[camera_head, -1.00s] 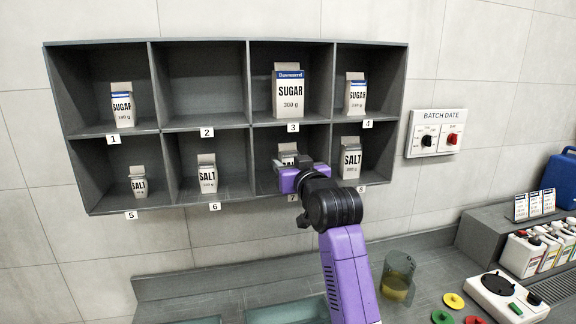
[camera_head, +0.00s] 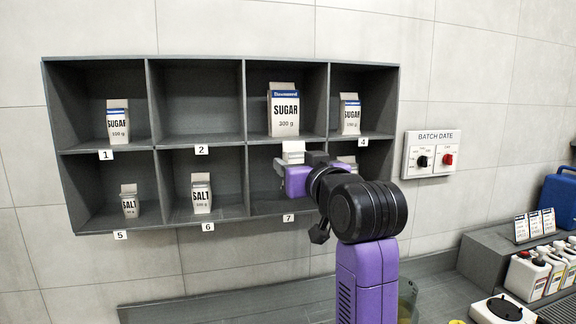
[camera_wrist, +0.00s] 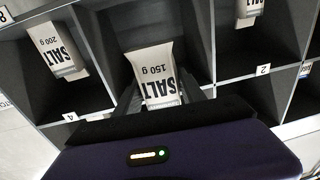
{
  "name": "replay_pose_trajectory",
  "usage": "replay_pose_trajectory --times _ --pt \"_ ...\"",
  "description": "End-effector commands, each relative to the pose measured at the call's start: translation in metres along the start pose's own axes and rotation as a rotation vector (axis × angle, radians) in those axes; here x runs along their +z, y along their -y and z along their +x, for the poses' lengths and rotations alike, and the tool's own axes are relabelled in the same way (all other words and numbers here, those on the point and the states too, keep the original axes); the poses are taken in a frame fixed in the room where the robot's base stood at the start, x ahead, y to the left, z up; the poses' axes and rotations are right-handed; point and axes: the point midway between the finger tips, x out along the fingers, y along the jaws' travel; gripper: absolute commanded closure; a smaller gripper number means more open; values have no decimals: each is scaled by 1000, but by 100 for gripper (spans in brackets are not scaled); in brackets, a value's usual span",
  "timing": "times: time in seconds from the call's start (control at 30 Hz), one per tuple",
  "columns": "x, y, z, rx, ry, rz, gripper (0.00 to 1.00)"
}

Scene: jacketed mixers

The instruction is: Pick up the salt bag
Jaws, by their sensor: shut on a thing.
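The salt bag, a white carton marked SALT 150 g, sits between the two dark fingers of my gripper (camera_wrist: 163,96) in the wrist view, where the bag (camera_wrist: 152,66) appears upside down. My gripper is shut on it. In the head view my purple gripper (camera_head: 292,172) is at the front of compartment 7, and a pale top (camera_head: 293,152) shows just above it. The bag's lower part is hidden there by the gripper.
Other salt bags stand in compartments 5 (camera_head: 129,201), 6 (camera_head: 201,194) and 8 (camera_wrist: 58,50). Sugar bags (camera_head: 283,109) stand in the upper row; compartment 2 is empty. Shelf dividers and the upper shelf edge are close around my gripper. A switch panel (camera_head: 433,154) is on the wall at right.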

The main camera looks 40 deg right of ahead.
Motion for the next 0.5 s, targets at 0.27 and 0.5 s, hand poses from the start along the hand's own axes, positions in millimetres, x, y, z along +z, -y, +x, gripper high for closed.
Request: replay_pose_trajectory --times 0.27,0.5 --pt "0 7 -77 -2 -7 0 100" --pt "2 8 -95 0 -6 -1 100"
